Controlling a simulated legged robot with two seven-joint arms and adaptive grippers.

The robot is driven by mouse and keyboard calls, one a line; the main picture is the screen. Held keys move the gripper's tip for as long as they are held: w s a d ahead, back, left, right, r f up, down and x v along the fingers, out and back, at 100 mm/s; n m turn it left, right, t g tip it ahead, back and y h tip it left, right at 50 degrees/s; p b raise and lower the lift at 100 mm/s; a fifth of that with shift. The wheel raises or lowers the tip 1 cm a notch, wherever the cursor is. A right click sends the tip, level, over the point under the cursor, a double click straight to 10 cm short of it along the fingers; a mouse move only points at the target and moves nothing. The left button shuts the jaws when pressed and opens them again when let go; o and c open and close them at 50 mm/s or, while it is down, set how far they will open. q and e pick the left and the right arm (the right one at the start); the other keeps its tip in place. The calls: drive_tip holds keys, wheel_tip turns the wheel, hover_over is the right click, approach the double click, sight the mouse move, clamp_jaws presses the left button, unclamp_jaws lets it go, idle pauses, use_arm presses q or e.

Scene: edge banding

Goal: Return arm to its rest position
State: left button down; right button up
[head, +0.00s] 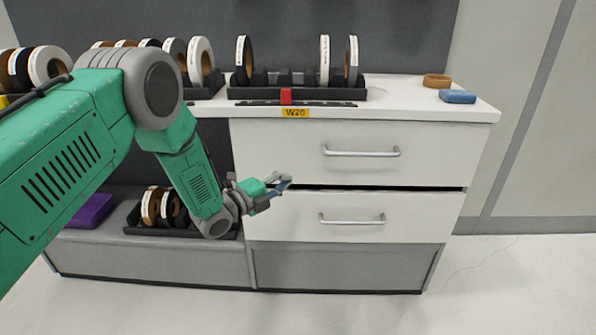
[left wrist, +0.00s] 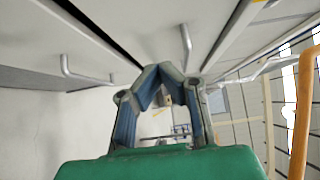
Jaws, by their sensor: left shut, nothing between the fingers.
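My left arm is green and grey and comes in from the left in the head view. Its gripper (head: 280,186) is in front of the white drawer cabinet, near the gap between the upper drawer (head: 290,140) and the lower drawer (head: 400,215). In the left wrist view the left gripper (left wrist: 160,72) has its blue-padded fingers brought together at the tips, with nothing between them. The upper drawer has a metal handle (head: 361,152), and the lower drawer has another handle (head: 351,219). My right gripper does not show.
The worktop (head: 400,104) carries a black rack (head: 300,93) with banding rolls, a brown ring (head: 437,80) and a blue block (head: 457,96). A lower shelf holds more rolls in a tray (head: 140,229) and a purple item (head: 90,210). The floor (head: 520,290) at the right is clear.

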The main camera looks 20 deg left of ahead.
use_arm(q)
drive_tip(key=s+f+n+g+y+p, duration=0.35)
drive_tip(key=s+f+n, duration=0.3)
drive_tip(key=s, duration=0.55)
drive_tip(key=s+f+n+g+y+p, duration=0.3)
drive_tip(key=s+f+n+g+p, duration=0.15)
drive_tip(key=s+n, duration=0.5)
drive_tip(key=s+a+n+g+y+p, duration=0.1)
drive_tip(key=s+n+g, duration=0.6)
drive_tip(key=s, duration=1.8)
drive_tip(key=shift+a+r+y+p, duration=0.15)
drive_tip(key=shift+y+p, duration=0.3)
drive_tip(key=shift+p, duration=0.25)
